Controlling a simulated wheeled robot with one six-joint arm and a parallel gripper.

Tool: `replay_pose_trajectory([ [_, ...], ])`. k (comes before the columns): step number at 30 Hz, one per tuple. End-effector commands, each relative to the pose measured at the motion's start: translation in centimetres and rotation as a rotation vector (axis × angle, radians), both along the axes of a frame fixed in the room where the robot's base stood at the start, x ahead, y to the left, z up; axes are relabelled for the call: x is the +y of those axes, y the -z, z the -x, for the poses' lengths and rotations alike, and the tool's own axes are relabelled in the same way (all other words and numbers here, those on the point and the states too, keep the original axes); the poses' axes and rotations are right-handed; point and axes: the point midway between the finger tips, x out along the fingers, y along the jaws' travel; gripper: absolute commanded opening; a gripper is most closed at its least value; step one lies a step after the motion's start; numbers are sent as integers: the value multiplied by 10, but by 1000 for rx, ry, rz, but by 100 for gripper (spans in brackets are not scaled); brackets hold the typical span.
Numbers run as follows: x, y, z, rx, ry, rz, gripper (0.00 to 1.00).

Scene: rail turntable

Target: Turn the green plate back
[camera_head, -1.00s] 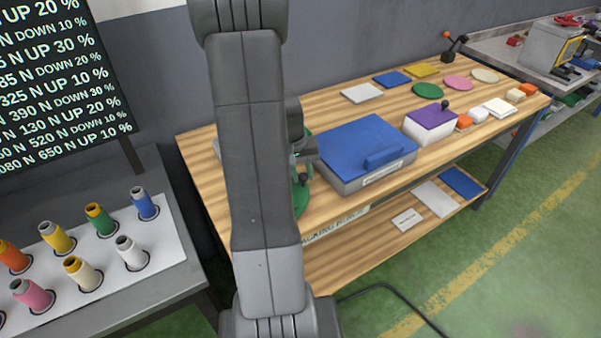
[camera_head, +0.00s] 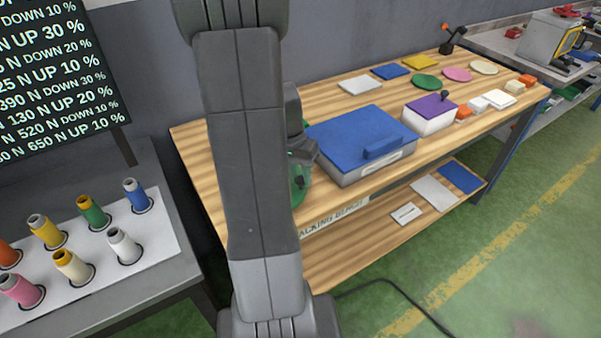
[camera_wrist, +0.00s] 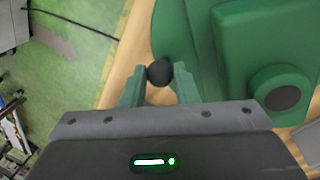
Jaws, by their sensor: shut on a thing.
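The green plate (camera_wrist: 172,32) lies flat on the wooden bench, its rounded edge showing in the wrist view. In the head view only a slice of the plate (camera_head: 302,192) shows, the rest hidden by my arm. A round black knob (camera_wrist: 159,72) is at the plate's edge. My gripper (camera_wrist: 159,80) is shut on this knob, one finger on each side. In the head view my gripper (camera_head: 301,165) is over the plate, partly hidden by my arm. A raised green block (camera_wrist: 265,35) with a round, dark-centred boss (camera_wrist: 281,98) is above the plate.
A grey case with a blue lid (camera_head: 360,132) stands close to the right of the plate. A purple-topped white box (camera_head: 430,117) and several coloured discs and pads are farther right. A rack of spools (camera_head: 95,245) stands at left.

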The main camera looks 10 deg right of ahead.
Motion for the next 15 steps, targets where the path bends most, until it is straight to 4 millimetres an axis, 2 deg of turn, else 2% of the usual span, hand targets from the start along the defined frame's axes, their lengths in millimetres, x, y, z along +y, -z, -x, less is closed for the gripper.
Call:
replay_pose_trajectory([
  [15,12,0,20,-1,257,1,0],
])
